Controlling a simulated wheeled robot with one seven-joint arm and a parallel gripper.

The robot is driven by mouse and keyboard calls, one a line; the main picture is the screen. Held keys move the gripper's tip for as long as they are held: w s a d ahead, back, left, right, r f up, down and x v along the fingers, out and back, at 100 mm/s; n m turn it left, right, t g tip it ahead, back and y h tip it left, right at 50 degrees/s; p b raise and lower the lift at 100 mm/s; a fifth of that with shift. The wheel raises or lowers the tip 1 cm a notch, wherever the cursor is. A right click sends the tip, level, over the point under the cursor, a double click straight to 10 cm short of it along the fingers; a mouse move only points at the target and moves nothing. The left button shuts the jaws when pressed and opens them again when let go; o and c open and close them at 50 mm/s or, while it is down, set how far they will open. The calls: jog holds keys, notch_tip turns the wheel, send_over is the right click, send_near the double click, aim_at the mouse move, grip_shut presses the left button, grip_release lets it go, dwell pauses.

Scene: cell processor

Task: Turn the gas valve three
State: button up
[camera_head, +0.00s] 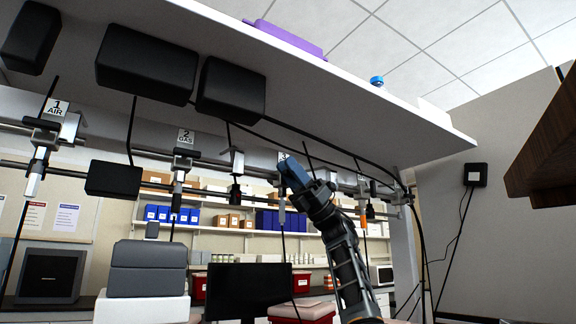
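A row of valves hangs on the rail under the overhead shelf. A label reading "1 AIR" (55,108) is at the left and one reading "2 GAS" (186,138) is right of it. A small label that looks like a "3" (283,156) is partly covered by my gripper. The valve three fitting (282,203) hangs below that label, and its upper part is hidden behind my gripper. My gripper (290,173) reaches up from the lower right, with its blue end overlapping the valve in the picture. I cannot tell whether it touches the valve or whether its fingers are open.
The white overhead shelf (340,92) with black boxes (146,65) beneath it spans the top. Black cables hang around the rail. A dark monitor (248,291) and a grey device (147,268) stand below. A brown wooden edge (543,150) juts in at right.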

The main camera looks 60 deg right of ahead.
jog(key=shift+w+a+r, duration=0.1)
jog(key=shift+a+r, duration=0.15)
jog(key=shift+r, duration=0.05)
jog(key=shift+c, duration=0.2)
grip_shut()
